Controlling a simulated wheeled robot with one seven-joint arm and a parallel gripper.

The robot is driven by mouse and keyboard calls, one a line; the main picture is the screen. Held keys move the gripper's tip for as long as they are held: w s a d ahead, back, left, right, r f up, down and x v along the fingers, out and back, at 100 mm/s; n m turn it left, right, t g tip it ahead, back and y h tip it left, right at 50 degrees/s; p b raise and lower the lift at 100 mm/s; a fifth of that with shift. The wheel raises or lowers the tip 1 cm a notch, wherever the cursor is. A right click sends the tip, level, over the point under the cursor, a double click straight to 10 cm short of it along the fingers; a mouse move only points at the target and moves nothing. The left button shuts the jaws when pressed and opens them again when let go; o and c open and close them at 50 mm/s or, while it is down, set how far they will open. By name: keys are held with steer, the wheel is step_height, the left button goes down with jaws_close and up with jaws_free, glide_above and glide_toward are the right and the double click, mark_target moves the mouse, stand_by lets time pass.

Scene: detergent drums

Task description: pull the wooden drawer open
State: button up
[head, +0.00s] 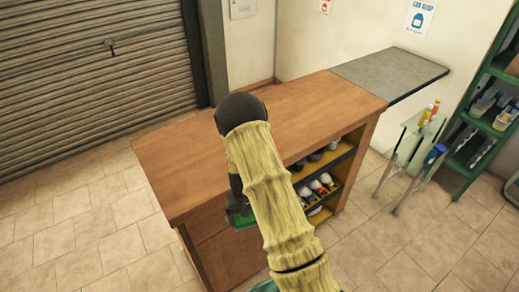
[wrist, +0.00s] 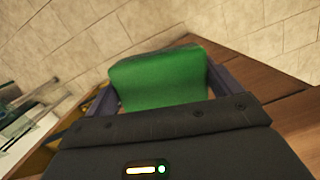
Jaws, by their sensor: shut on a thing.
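The wooden cabinet (head: 290,100) stands in the middle of the head view. The wooden drawer front (head: 207,219) shows below its top edge, left of my arm, and is partly hidden. My gripper (wrist: 158,82) is shut on a green block, which fills the space between the two fingers in the wrist view (wrist: 158,72). The green block also shows beside the drawer front in the head view (head: 241,217). It looks like the drawer's handle, but its join to the wood is hidden. I cannot tell how far the drawer stands out.
Open shelves with bottles (head: 320,184) are at the cabinet's right end. A grey tabletop (head: 390,72) adjoins it behind. A small glass stand (head: 412,145) and a green rack (head: 465,150) stand at right. The tiled floor (head: 80,235) is clear at left.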

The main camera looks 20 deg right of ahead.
step_height(320, 180, down, 13)
steer(key=b, duration=1.1)
steer(key=shift+r, duration=0.2)
